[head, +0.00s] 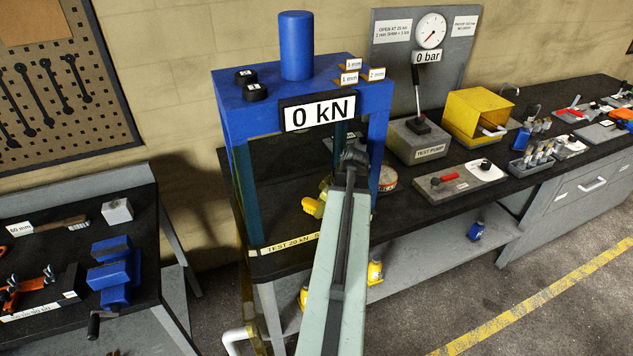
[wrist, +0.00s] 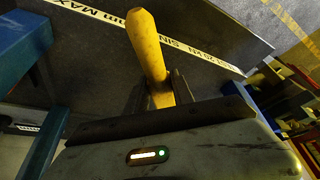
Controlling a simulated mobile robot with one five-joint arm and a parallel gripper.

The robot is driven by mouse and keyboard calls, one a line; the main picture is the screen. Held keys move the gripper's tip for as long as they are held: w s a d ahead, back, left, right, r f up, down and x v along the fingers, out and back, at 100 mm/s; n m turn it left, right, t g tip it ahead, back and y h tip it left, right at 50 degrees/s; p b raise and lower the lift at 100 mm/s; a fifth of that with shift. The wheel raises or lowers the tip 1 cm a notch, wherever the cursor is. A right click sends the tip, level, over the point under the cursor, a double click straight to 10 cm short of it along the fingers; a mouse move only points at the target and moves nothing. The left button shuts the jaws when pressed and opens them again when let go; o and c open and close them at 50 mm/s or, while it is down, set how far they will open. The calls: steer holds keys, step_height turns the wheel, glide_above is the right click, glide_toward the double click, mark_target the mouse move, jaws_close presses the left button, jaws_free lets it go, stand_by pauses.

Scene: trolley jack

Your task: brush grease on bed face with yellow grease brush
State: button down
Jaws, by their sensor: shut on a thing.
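The yellow grease brush (wrist: 148,45) stands between the jaws of my gripper (wrist: 160,92) in the wrist view, its rounded handle end pointing up the picture. My gripper is shut on it. The bristles are hidden. I cannot tell whether the brush touches the bed.
Blue press posts (head: 245,190) stand either side of my arm. A round tin (head: 388,178) sits right of the arm. A side bench (head: 85,225) with a blue vise (head: 112,270) stands left.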

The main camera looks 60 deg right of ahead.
steer(key=w+d+r+m+h+p, duration=0.1)
steer(key=w+d+r+m+h, duration=0.1)
steer(key=w+d+m, duration=0.4)
steer(key=shift+w+d+r+m+g+h+p, duration=0.2)
steer(key=shift+w+d+m+g+h+p, duration=0.15)
steer(key=shift+m, duration=0.35)
steer(key=shift+a+f, duration=0.1)
steer(key=shift+a, duration=0.05)
step_height(320, 180, down, 6)
steer(key=b, duration=0.6)
steer(key=shift+f+b, duration=0.4)
steer(key=shift+b, duration=0.15)
steer(key=shift+s+d, duration=0.4)
steer(key=shift+d, duration=0.1)
steer(key=shift+w+a, duration=0.3)
steer(key=shift+a, duration=0.2)
steer(key=shift+w+a, duration=0.3)
steer(key=shift+a, duration=0.2)
steer(key=shift+a, duration=0.1)
